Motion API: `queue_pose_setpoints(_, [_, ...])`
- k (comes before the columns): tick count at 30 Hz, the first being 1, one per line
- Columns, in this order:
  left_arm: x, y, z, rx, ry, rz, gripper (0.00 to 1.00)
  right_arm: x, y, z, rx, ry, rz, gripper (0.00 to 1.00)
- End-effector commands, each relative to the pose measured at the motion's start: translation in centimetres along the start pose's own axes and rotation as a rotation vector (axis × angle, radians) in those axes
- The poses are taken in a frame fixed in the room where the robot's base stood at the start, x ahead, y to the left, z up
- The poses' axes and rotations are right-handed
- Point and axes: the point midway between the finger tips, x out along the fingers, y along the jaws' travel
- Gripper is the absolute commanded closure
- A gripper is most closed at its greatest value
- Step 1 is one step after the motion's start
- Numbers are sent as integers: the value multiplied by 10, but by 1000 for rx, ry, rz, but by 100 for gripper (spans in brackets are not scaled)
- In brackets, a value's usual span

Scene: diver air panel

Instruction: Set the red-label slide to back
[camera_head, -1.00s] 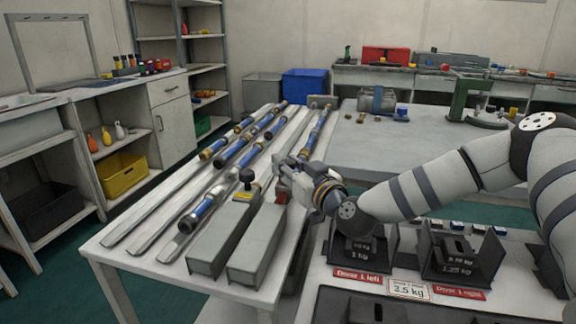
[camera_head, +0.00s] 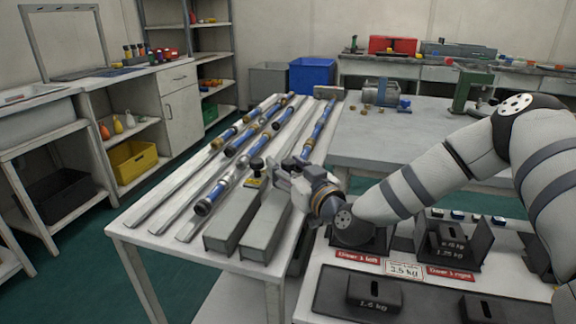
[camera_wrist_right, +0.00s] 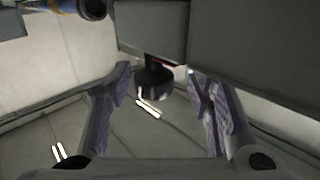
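Two grey slide housings lie side by side on the table's front end. The left housing (camera_head: 232,222) has a black knob (camera_head: 257,164) and a yellow label (camera_head: 253,182). The right housing (camera_head: 265,228) has its red label hidden behind my right gripper in the head view. My right gripper (camera_head: 284,172) is over the far end of that right housing. In the right wrist view, a black knob (camera_wrist_right: 153,80) with a bit of red beside it shows between the open fingers (camera_wrist_right: 158,86), with visible gaps. My left gripper is out of view.
Several blue tube assemblies (camera_head: 241,140) lie on rails left of and beyond the housings. Black weight stands (camera_head: 450,245) with red label plates (camera_head: 451,274) are to the right, below my right arm. The grey table (camera_head: 385,135) behind has free room.

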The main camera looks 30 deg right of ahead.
Motion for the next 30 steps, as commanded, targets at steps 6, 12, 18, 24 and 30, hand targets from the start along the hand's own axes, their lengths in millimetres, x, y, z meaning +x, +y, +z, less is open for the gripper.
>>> queue_pose_setpoints(6, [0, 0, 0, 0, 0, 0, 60, -9, 1, -1, 1, 3, 3, 53])
queue_pose_setpoints(12, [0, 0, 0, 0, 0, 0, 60, -61, 1, -1, 4, 1, 3, 53])
queue_pose_setpoints(18, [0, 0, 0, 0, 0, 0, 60, -106, 0, -1, 3, 1, 2, 53])
queue_pose_setpoints(24, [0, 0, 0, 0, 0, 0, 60, -120, 0, -1, 0, 2, 1, 53])
queue_pose_setpoints(30, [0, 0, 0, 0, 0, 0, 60, -120, 0, 0, 0, 1, 1, 53])
